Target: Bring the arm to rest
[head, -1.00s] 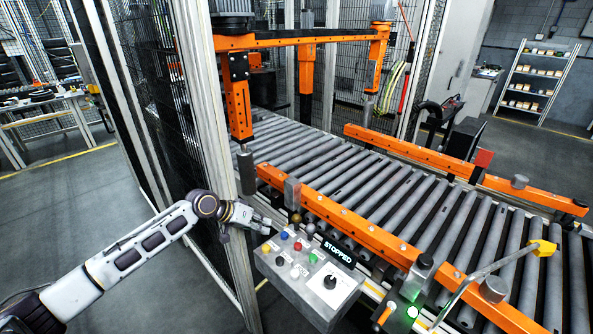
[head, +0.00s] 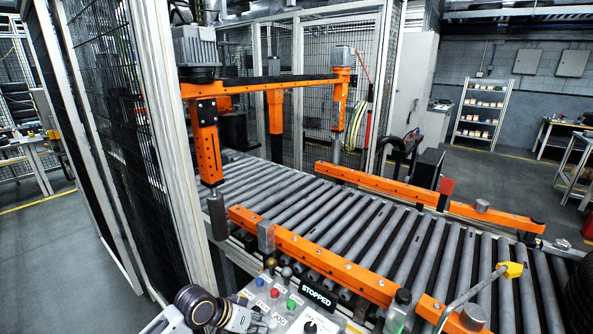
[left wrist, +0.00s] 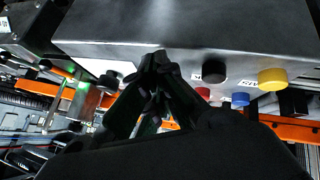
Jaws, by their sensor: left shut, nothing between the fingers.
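My left arm comes in at the bottom of the head view. Its gripper (head: 240,318) is low at the left side of the control box (head: 318,318), partly cut by the frame's lower edge. In the left wrist view the dark fingers (left wrist: 158,62) are closed together with nothing between them, in front of the grey box (left wrist: 200,32). Black, red, blue and yellow buttons (left wrist: 272,79) show to their right. I cannot tell whether the fingertips touch the box. The box's display (head: 318,294) reads STOPPED. My right gripper is not in view.
A mesh fence post (head: 180,150) stands close on the left. A yellow-tipped bent bar (head: 512,270) stands at the lower right. Open floor (head: 40,240) lies at the left.

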